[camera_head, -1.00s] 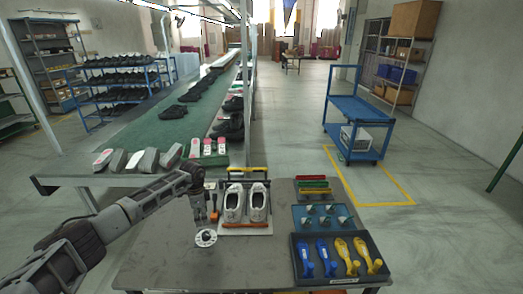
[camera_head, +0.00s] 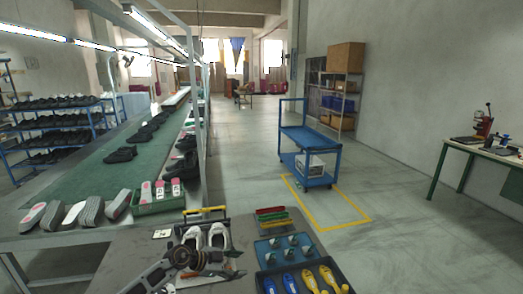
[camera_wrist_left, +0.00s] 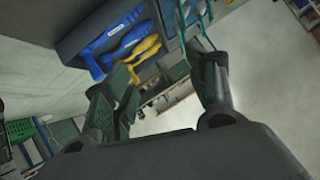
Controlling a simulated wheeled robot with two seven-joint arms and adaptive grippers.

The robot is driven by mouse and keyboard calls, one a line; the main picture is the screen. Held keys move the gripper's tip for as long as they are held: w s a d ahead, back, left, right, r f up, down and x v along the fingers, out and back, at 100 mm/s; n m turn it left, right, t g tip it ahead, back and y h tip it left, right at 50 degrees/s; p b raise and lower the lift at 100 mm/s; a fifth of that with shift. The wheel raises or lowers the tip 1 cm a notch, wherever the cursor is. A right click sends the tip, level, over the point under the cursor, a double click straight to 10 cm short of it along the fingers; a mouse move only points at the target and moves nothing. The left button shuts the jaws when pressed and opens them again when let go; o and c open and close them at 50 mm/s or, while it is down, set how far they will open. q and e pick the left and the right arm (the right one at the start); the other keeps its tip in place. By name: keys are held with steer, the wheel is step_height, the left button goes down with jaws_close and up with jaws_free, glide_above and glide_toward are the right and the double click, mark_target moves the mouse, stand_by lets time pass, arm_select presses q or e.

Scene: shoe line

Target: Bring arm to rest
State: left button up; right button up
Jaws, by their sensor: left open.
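My left arm (camera_head: 150,280) comes in low at the bottom of the head view. Its gripper (camera_head: 215,268) is in front of a pair of white and grey shoes (camera_head: 193,237) and hides their lower part. In the left wrist view the two fingers (camera_wrist_left: 165,90) stand wide apart with nothing between them. Beyond them are blue tools (camera_wrist_left: 98,42) and yellow tools (camera_wrist_left: 138,55) in a dark tray. My right gripper is not in view.
The work table (camera_head: 115,262) also holds a dark tray (camera_head: 338,272) of blue and yellow tools, a blue tray (camera_head: 262,252) with small parts, and red, yellow and green bars (camera_head: 272,220). A conveyor (camera_head: 85,178) with shoes runs left. A blue cart (camera_head: 310,140) stands beyond on open floor.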

arm_select(q)
steer(key=d+r+n+t+h, duration=0.3)
steer(key=d+r+t, duration=0.3)
steer(key=r, duration=0.4)
steer(key=s+a+r+n+t+y, duration=0.2)
steer(key=a+r+n+t+y, duration=0.1)
steer(key=a+n+t+y, duration=0.45)
steer(key=s+a+f+n+g+y, duration=0.7)
steer(key=s+a+f+y, duration=0.1)
steer(key=s+a+f, duration=0.25)
steer(key=s+a+f+m+g+h, duration=0.1)
steer(key=s+f+g, duration=0.25)
steer(key=s, duration=0.65)
steer(key=s+f+m+g+h, duration=0.1)
steer(key=s+f+g, duration=0.3)
steer(key=s, duration=0.7)
step_height(320, 180, down, 32)
steer(key=s+g, duration=0.2)
steer(key=s, duration=0.1)
steer(key=s+a+f, duration=0.2)
steer(key=s+f, duration=0.7)
steer(key=s, duration=0.2)
steer(key=s+a+f+g, duration=0.1)
steer(key=s+a+f, duration=0.1)
steer(key=s+f, duration=0.7)
steer(key=shift+s+a+f, duration=0.15)
steer(key=shift+s+f, duration=0.15)
steer(key=shift+s, duration=0.55)
